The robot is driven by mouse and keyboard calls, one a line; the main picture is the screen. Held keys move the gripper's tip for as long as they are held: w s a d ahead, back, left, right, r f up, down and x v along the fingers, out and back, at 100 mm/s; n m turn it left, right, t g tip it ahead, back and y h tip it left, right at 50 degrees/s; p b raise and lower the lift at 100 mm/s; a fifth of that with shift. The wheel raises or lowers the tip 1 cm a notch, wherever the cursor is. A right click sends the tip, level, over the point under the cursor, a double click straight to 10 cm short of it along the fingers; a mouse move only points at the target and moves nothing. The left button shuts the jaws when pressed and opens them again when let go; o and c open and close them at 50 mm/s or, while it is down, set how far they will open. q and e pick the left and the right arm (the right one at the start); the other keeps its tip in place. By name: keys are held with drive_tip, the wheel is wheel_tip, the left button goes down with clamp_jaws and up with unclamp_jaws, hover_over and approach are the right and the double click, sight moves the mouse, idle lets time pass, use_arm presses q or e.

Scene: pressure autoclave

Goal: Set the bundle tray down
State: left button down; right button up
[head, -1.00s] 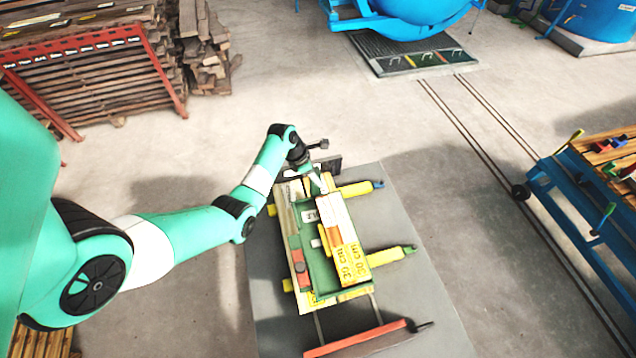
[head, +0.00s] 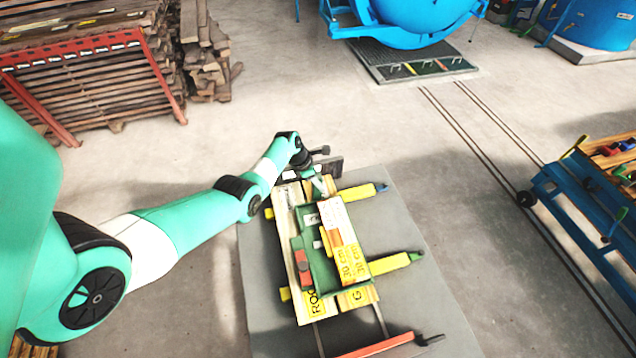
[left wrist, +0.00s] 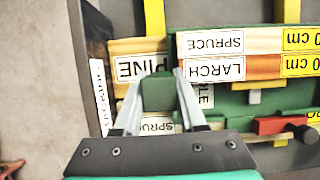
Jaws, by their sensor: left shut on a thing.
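The green bundle tray (head: 323,272) carries wooden pieces with white and yellow "30 cm" labels (head: 352,258). It is above two pale boards with yellow end labels; I cannot tell whether it touches them. My left gripper (head: 318,187) is at the tray's far end. In the left wrist view, my left gripper (left wrist: 158,98) is shut on a green handle block (left wrist: 158,92), one finger on each side. The tray (left wrist: 240,110) and pieces labelled spruce and larch (left wrist: 215,68) lie beyond it. The tray's underside is hidden. My right gripper is not in view.
Yellow clamps (head: 392,264) stick out right of the boards (head: 317,306). A red bar (head: 375,345) lies at the near end of the grey plate (head: 425,300). A blue cart (head: 580,220) stands right, a timber stack (head: 85,75) back left.

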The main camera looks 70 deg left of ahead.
use_arm(q)
drive_tip(key=shift+c, duration=2.4)
unclamp_jaws()
drive_tip(key=p+v, duration=0.3)
drive_tip(key=v, duration=0.1)
drive_tip(key=shift+w+r, duration=0.1)
drive_tip(key=shift+r, duration=0.1)
drive_tip(key=p+v, duration=0.3)
drive_tip(key=v, duration=0.4)
drive_tip(key=shift+s+r, duration=0.3)
drive_tip(key=shift+s, duration=0.05)
